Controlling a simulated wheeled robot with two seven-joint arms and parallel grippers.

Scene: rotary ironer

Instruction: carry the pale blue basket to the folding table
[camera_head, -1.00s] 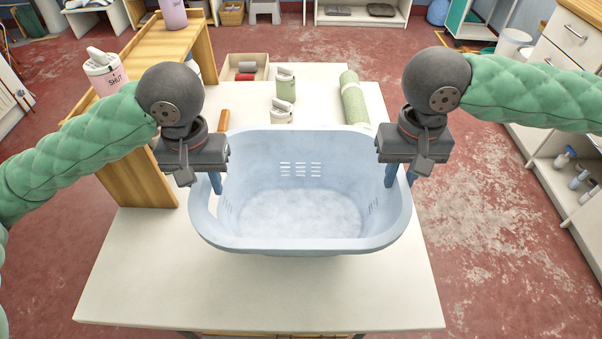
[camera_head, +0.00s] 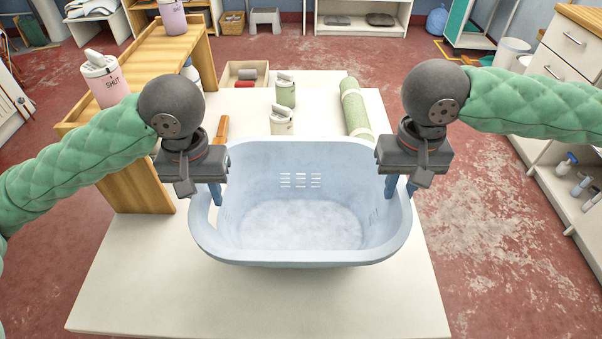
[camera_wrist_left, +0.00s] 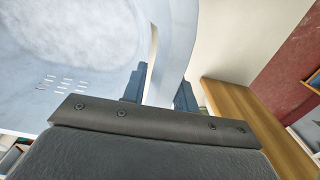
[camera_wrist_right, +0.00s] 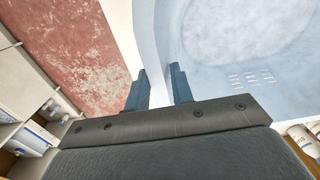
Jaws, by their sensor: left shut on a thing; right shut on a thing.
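The pale blue basket (camera_head: 300,256) is upright and empty over the white table (camera_head: 150,290); I cannot tell for sure whether its base touches the top. My left gripper (camera_head: 216,194) is shut on the basket's left rim, with the rim between its fingers in the left wrist view (camera_wrist_left: 158,88). My right gripper (camera_head: 400,186) is shut on the right rim, which also lies between its fingers in the right wrist view (camera_wrist_right: 160,88). The basket's underside is hidden.
A wooden shelf unit (camera_head: 145,180) stands on the table's left side. Drawers and open shelves (camera_head: 565,165) stand at right, with bare red floor between.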

